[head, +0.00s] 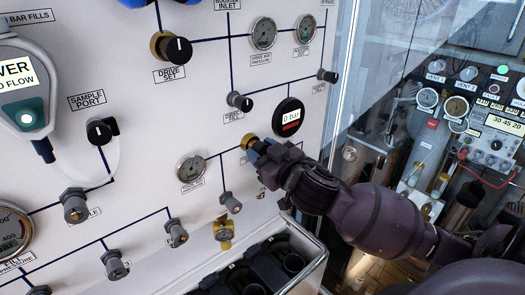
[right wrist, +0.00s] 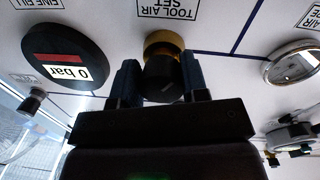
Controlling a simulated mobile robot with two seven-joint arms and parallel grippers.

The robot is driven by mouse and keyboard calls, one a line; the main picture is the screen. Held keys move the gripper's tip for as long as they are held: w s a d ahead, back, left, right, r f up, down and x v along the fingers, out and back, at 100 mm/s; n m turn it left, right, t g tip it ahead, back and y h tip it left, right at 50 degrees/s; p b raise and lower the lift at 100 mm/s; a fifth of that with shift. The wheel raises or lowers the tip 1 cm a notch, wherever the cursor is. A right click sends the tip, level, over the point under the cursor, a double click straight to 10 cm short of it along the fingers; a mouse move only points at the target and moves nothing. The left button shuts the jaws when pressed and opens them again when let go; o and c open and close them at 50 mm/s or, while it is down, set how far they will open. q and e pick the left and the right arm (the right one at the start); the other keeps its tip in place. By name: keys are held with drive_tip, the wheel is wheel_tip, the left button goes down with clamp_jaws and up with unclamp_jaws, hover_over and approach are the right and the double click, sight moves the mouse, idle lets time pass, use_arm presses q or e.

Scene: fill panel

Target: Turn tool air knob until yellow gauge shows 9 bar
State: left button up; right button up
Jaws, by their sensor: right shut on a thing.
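The tool air knob is black with a brass-yellow collar (head: 248,142). In the right wrist view the knob (right wrist: 165,82) shows upside down below its label reading TOOL AIR SET. My right gripper (head: 263,155) is shut on the knob, with one blue-grey finger on each side of it; the gripper (right wrist: 160,90) also shows in the right wrist view. My left gripper is not in view.
A round black display (head: 289,117) reading 0 bar is close above the gripper. A white-faced dial (head: 191,168) is to the left of the knob. Several other valves and a drive set knob (head: 176,48) stick out of the panel. A bin (head: 315,262) stands below.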

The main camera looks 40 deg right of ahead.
drive_tip(key=o, duration=0.9)
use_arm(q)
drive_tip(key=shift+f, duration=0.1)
use_arm(e)
drive_tip(key=shift+s, duration=0.1)
use_arm(q)
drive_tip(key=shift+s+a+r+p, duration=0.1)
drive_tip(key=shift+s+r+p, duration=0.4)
drive_tip(key=shift+p, duration=0.55)
use_arm(e)
drive_tip(key=shift+s, duration=5.35)
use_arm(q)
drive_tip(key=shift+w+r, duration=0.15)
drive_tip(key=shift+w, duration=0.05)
